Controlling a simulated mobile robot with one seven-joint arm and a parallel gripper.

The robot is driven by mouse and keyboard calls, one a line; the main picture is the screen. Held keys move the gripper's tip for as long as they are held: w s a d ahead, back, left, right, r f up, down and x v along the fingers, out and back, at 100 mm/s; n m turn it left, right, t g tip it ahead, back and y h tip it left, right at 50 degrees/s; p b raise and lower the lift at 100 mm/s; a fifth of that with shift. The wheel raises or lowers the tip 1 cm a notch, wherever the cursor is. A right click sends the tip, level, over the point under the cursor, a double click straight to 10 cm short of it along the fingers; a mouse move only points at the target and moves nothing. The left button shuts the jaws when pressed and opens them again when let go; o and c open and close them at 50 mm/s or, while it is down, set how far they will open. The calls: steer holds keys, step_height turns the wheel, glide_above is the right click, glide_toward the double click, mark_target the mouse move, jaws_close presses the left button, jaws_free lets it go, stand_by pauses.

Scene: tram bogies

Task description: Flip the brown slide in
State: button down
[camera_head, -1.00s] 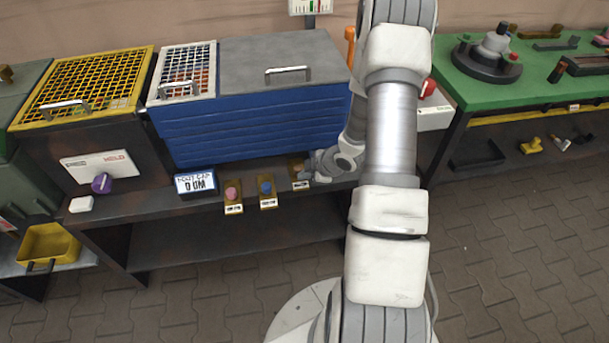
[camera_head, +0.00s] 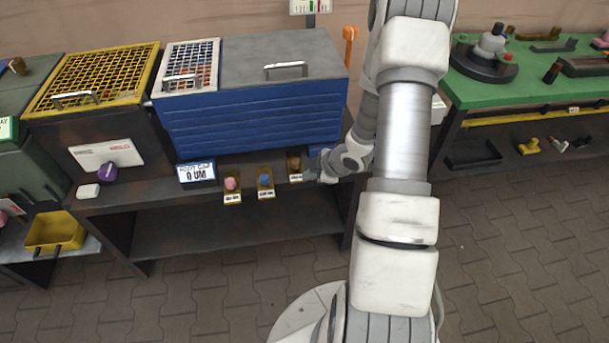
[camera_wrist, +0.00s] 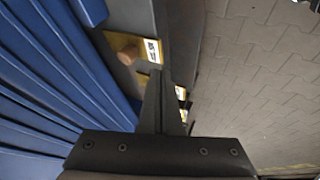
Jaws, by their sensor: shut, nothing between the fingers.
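The brown slide (camera_head: 294,163) is a small brown knob on a yellow plate with a white label, the rightmost of three on the shelf's front edge. In the wrist view the brown knob (camera_wrist: 128,50) sits up and left of the fingertips, next to its label. My gripper (camera_wrist: 161,72) is shut and empty, its tips apart from the knob in the picture. In the head view my gripper (camera_head: 322,174) is just right of the brown slide, partly hidden by my wrist. I cannot tell which way the slide is set.
The pink slide (camera_head: 231,184) and blue slide (camera_head: 264,180) stand left of the brown one. A display reading 0 UM (camera_head: 197,172) is further left. The blue cabinet (camera_head: 250,120) rises close behind the slides. The floor in front is clear.

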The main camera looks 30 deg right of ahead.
steer(key=p+v, duration=0.1)
steer(key=v, duration=0.5)
steer(key=shift+s+r+p, duration=0.1)
steer(key=shift+r+p, duration=0.1)
steer(key=shift+p, duration=0.1)
